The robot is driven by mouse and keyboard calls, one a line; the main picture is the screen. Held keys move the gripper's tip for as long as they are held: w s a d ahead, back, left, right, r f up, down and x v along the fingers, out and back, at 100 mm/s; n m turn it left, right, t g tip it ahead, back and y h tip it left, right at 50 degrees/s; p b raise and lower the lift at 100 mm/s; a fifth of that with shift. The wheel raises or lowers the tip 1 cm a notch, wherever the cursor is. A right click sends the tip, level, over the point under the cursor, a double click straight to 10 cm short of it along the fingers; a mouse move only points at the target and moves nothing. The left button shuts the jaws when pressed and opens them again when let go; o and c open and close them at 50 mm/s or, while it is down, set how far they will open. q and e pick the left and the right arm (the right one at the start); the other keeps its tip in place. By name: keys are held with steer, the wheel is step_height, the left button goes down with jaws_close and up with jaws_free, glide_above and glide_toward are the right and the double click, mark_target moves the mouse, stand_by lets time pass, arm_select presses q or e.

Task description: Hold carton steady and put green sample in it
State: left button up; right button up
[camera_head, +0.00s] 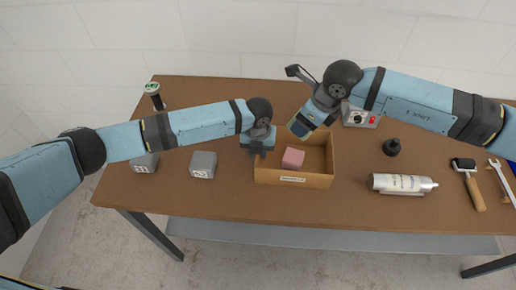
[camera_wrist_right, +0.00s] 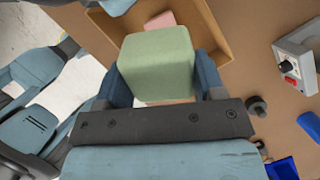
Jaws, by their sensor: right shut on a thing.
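The open carton (camera_head: 292,181) stands on the table with a pink block (camera_head: 293,158) inside it. My left gripper (camera_head: 257,152) is at the carton's left wall; whether its fingers are closed on the wall cannot be made out. My right gripper (camera_head: 299,128) is over the carton's back left part, tilted. In the right wrist view it is shut on the green sample (camera_wrist_right: 157,62), a pale green block between the two blue fingers. The carton (camera_wrist_right: 215,30) and pink block (camera_wrist_right: 160,20) show beyond the sample. In the head view the sample is mostly hidden by the gripper.
Two grey blocks (camera_head: 203,164) (camera_head: 145,163) lie left of the carton. A control box (camera_head: 359,117) with a red switch stands behind right, near a black knob-like piece (camera_head: 391,147).

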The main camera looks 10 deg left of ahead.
arm_select(q)
jaws_close()
arm_select(e)
steer(key=shift+f, duration=0.1)
steer(key=shift+f, duration=5.45)
steer(key=o, duration=0.4)
steer(key=shift+f, duration=0.25)
steer(key=o, duration=0.6)
steer(key=shift+c, duration=0.2)
steer(key=shift+r, duration=0.1)
